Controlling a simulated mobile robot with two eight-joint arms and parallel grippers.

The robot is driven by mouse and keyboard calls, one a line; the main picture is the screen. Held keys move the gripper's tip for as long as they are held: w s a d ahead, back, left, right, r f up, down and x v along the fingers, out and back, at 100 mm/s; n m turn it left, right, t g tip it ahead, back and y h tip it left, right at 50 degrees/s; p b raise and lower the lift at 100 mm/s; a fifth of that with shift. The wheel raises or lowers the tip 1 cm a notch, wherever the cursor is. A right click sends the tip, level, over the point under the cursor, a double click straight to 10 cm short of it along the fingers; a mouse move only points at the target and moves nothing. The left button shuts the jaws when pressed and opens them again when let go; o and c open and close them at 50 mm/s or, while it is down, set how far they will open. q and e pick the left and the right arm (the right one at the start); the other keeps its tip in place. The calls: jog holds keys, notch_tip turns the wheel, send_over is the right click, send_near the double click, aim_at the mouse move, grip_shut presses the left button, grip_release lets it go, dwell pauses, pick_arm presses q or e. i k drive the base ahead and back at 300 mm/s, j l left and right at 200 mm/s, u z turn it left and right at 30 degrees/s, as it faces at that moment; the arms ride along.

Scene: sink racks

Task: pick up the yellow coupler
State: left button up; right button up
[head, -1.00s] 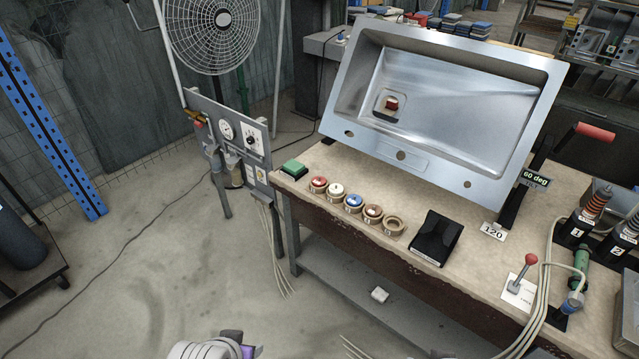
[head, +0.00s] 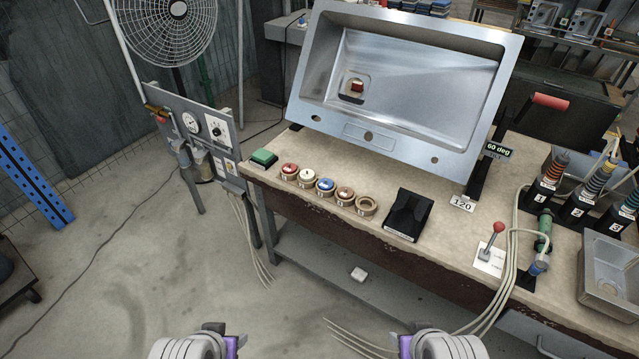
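I cannot make out a part that is clearly the yellow coupler. My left gripper (head: 233,346) and my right gripper (head: 405,346) show only as purple-edged parts at the bottom edge, well short of the bench. Their fingertips are hidden, so their opening does not show.
A tilted steel sink (head: 400,150) fills the back of the bench. Numbered round pots (head: 325,187), a green block (head: 263,158), a black holder (head: 408,214) and a red-knobbed lever (head: 492,244) stand in front. A metal tray (head: 605,292) is at right.

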aim_at(610, 165)
jog(key=z, duration=1.75)
jog(key=u, duration=0.4)
jog(key=i+l+u, duration=0.15)
jog(key=u, duration=0.25)
jog(key=i+l+u, duration=0.1)
jog(key=l+u, duration=0.15)
jog(key=u, duration=0.15)
jog(key=l+u, duration=0.2)
jog(key=u, duration=0.2)
jog(key=i+l+u, duration=0.2)
jog(key=l, duration=0.35)
jog(key=l+u, duration=0.15)
jog(key=l, duration=0.4)
